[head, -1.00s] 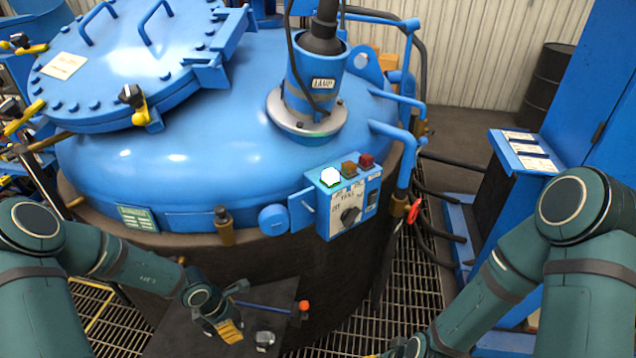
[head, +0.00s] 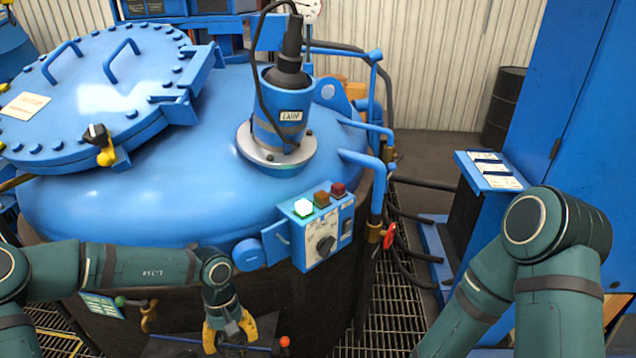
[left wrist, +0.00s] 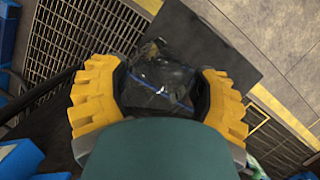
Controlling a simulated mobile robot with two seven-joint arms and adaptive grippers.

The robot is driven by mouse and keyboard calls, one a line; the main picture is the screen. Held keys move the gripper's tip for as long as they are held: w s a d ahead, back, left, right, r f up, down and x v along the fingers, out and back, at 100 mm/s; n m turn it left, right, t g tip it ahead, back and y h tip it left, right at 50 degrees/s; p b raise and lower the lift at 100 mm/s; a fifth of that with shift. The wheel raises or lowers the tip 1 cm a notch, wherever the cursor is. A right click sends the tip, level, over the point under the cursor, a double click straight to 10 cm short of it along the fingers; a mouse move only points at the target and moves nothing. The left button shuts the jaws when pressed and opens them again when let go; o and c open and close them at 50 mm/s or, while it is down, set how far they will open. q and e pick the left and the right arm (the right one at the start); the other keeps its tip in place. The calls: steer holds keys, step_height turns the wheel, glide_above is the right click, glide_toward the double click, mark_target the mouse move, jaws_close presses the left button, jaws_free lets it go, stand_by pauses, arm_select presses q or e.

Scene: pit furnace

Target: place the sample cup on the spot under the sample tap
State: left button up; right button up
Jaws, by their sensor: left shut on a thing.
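My left gripper (head: 230,334) has yellow fingers and points down over the dark shelf (head: 185,347) at the furnace's front. In the left wrist view, its fingers (left wrist: 160,92) close on a dark, glassy thing (left wrist: 160,84) between them, apparently the sample cup; its outline is hard to make out. A brass fitting with a green knob (head: 148,316), likely the sample tap, is on the furnace wall left of the gripper. The spot under it is not clearly seen. My right forearm shows at the right, but its gripper is out of view.
A blue rod ending in an orange knob (head: 284,342) lies right of my left gripper. The control box (head: 318,232) with a lit green lamp juts out above. A red valve wheel (head: 389,236) and hoses are further right. Grating (head: 385,310) covers the floor.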

mark_target(235, 352)
arm_select(q)
steer(key=r+m, duration=0.2)
steer(key=s+d+r+m+y, duration=0.1)
steer(key=m, duration=0.1)
steer(key=shift+r, duration=0.2)
